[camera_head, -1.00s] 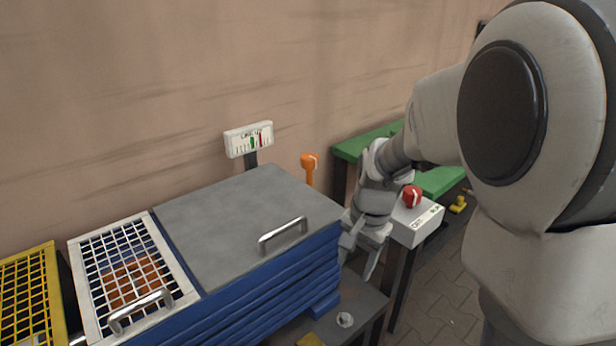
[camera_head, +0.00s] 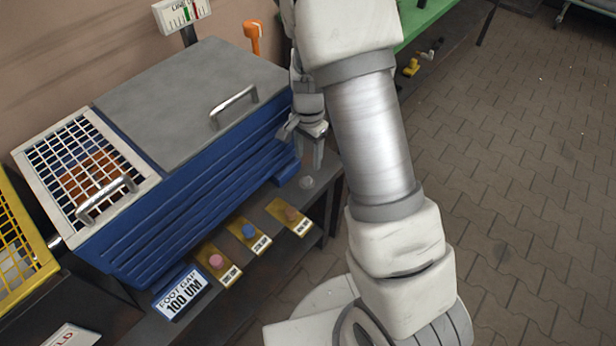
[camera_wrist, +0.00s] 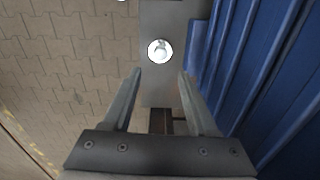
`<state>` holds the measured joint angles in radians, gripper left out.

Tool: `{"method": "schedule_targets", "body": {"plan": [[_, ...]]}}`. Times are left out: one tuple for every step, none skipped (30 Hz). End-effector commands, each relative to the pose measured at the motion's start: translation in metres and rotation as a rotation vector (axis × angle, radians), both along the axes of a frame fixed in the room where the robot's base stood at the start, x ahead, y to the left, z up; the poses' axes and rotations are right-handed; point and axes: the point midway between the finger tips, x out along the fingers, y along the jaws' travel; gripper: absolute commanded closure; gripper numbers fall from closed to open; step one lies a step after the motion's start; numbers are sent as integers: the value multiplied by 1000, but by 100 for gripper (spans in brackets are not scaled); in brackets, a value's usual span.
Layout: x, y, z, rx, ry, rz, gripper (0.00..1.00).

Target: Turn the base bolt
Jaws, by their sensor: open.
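The base bolt (camera_head: 307,182) is a small silvery bolt on the dark shelf (camera_head: 328,187) at the right foot of the blue ribbed machine. In the wrist view the bolt (camera_wrist: 160,51) shows as a bright round head on a grey plate, beyond the fingertips and centred between them. My gripper (camera_head: 302,146) is open and empty, with its fingers pointing down above the shelf, a little above the bolt. In the wrist view the two fingers (camera_wrist: 160,74) stand wide apart and touch nothing.
The blue machine (camera_head: 195,190) rises close beside my gripper. Coloured knobs on brass plates (camera_head: 290,213) and a "FOOT GAP 100 UM" sign (camera_head: 181,292) sit along the shelf. An orange handle (camera_head: 252,37) stands behind. The paved floor (camera_head: 500,180) at right is open.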

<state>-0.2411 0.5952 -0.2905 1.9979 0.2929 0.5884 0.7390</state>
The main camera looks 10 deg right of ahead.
Motion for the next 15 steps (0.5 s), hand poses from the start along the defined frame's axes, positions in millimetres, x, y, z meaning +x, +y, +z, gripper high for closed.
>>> {"method": "schedule_targets", "body": {"plan": [[-1,0,-16,0,5,-1,41],[-1,0,-22,0,4,-1,41],[-1,0,-31,-1,4,-1,41],[-1,0,-37,-1,4,-1,41],[-1,0,-42,-1,3,-1,41],[-1,0,-50,0,4,0,41],[-1,0,-54,1,3,-1,41],[-1,0,-59,1,3,-1,41],[0,0,-64,0,1,-1,41],[0,0,-68,0,1,-1,41],[0,0,-71,0,1,-1,41],[0,0,-74,0,1,0,41],[0,0,-76,-1,1,0,41],[0,0,-77,0,0,0,41],[0,0,-79,0,0,0,41]]}}
